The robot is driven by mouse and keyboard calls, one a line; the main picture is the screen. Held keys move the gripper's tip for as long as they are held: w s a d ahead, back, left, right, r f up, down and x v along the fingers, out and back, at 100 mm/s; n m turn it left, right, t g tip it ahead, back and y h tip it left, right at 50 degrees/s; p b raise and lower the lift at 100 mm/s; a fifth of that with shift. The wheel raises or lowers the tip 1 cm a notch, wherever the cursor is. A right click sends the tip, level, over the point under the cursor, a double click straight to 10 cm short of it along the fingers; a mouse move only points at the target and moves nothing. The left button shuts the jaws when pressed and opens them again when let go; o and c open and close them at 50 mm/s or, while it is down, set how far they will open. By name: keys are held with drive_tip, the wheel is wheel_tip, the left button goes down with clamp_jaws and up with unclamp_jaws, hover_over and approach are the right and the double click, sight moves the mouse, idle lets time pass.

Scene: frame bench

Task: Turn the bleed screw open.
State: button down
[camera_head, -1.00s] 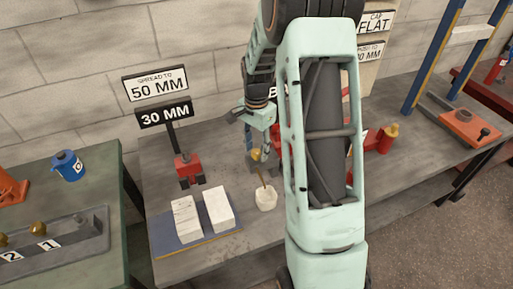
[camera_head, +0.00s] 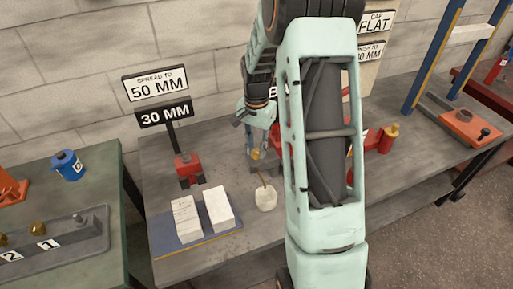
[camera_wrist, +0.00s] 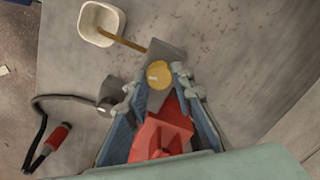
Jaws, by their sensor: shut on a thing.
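The bleed screw, with a round brass head (camera_wrist: 159,76), sits on a grey block (camera_wrist: 166,56) in the wrist view. My gripper (camera_wrist: 160,78) has its two blue fingers on either side of the brass head and is shut on it. In the head view the brass head (camera_head: 256,154) shows small below my gripper (camera_head: 260,136), partly beside my arm. A brown tube (camera_wrist: 128,44) runs from the block into a white cup (camera_wrist: 87,22). The cup also stands on the bench in the head view (camera_head: 266,199). The screw's shaft is hidden.
A red part (camera_wrist: 160,132) shows between my fingers. A curved black rod with a red handle (camera_wrist: 57,136) lies to the left. White blocks (camera_head: 187,220) on a blue mat and a red tool (camera_head: 189,170) stand left of the cup. My arm hides the bench behind it.

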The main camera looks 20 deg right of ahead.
sight(256, 151)
drive_tip(key=n, duration=1.2)
drive_tip(key=shift+n, duration=0.3)
idle(0.4)
drive_tip(key=c, duration=1.7)
unclamp_jaws()
drive_tip(key=shift+o, duration=0.2)
drive_tip(key=shift+r, duration=0.1)
wheel_tip(256, 151, up, 12)
